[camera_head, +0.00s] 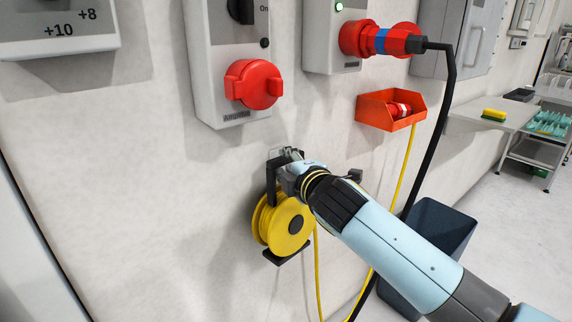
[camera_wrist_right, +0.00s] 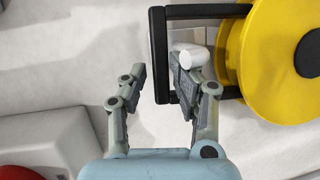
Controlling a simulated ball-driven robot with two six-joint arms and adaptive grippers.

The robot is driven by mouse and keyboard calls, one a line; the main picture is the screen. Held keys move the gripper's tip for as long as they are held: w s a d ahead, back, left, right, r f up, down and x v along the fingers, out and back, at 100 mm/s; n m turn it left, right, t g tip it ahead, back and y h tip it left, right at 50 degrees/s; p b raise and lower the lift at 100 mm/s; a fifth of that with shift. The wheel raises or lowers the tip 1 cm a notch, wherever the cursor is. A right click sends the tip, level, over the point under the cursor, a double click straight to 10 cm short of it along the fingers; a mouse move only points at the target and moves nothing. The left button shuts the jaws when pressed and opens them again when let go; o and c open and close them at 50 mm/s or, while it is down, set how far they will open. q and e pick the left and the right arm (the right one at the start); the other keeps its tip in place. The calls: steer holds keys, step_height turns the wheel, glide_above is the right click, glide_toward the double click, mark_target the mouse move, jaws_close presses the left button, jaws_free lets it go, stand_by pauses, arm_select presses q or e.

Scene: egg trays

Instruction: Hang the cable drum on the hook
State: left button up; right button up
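The cable drum (camera_head: 268,228) is yellow with a black frame and is close to the wall, below the red socket. The drum also shows at the right of the wrist view (camera_wrist_right: 255,60). My right gripper (camera_head: 287,154) is at the top of the black frame. In the wrist view the gripper (camera_wrist_right: 158,75) has its fingers apart on either side of the frame's handle bar (camera_wrist_right: 158,40), with a gap visible at the left finger. A pale rounded peg (camera_wrist_right: 189,57), apparently the hook, shows inside the frame beside the right finger. My left gripper is out of view.
A grey box with a red socket (camera_head: 252,84) is on the wall above. To the right are a red plug (camera_head: 370,39) with a black cable and an orange wall bin (camera_head: 377,112). A yellow cable hangs down; a dark bin (camera_head: 440,225) stands behind my arm.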

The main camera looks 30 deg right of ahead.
steer(key=shift+s+d+f, duration=0.1)
steer(key=shift+s+f, duration=0.05)
steer(key=shift+f, duration=0.25)
steer(key=shift+s+d+f, duration=0.1)
steer(key=shift+f, duration=0.45)
steer(key=shift+s, duration=0.15)
steer(key=r+v, duration=0.2)
steer(key=v, duration=1)
steer(key=s+f+m+g+y, duration=0.1)
steer(key=s+f+g, duration=0.25)
steer(key=f, duration=0.85)
steer(key=s+f+m+g, duration=0.2)
steer(key=s+f, duration=0.2)
steer(key=f, duration=0.8)
steer(key=s+f+m+g+y, duration=0.1)
steer(key=s+f+g, duration=0.25)
steer(key=f, duration=0.85)
steer(key=s+f+m+g, duration=0.2)
steer(key=s+f, duration=0.3)
steer(key=s, duration=0.5)
steer(key=s+f+m+g, duration=0.2)
steer(key=s+f+m, duration=0.3)
steer(key=s, duration=0.5)
steer(key=s+f+m+g+b, duration=0.1)
steer(key=s+f+m, duration=0.3)
steer(key=s, duration=0.6)
step_height(320, 180, down, 3)
steer(key=shift+s+a+r+g+y, duration=0.1)
steer(key=shift+s+a+g+y, duration=0.1)
steer(key=shift+a+g+y, duration=0.25)
